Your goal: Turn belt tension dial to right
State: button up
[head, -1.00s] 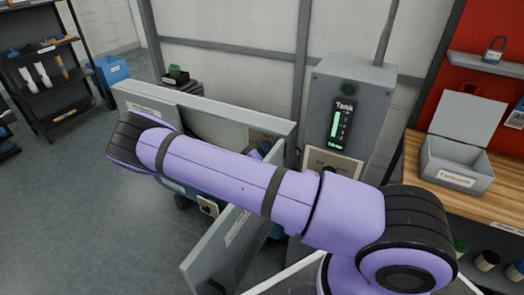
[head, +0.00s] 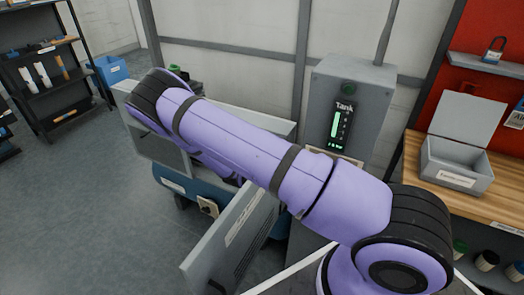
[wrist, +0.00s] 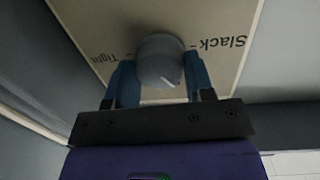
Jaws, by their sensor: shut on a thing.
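The belt tension dial (wrist: 160,62) is a round grey knob with a pale pointer line, in the wrist view. It sits on a beige plate (wrist: 110,14) printed "Tight" and "Slack", which appear upside down, with "Tight" on the left and "Slack" on the right. My gripper (wrist: 158,78) is shut on the dial, with one blue finger on each side of it. The pointer line slants toward the lower right. In the head view my purple arm hides the gripper and the dial.
A grey tank cabinet (head: 349,95) with a lit level gauge stands behind my arm. An open grey panel (head: 235,240) stands below the arm. A wooden bench (head: 415,163) with an open grey box (head: 455,165) is at the right. The floor at the left is clear.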

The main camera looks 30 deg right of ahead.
jog(key=m, duration=0.5)
jog(key=shift+m+t+y, duration=0.3)
jog(key=shift+m+y, duration=0.1)
dwell(0.4)
jog(key=o, duration=0.9)
jog(key=shift+s+a, duration=0.1)
jog(key=v, duration=1)
jog(key=shift+s+a, duration=0.2)
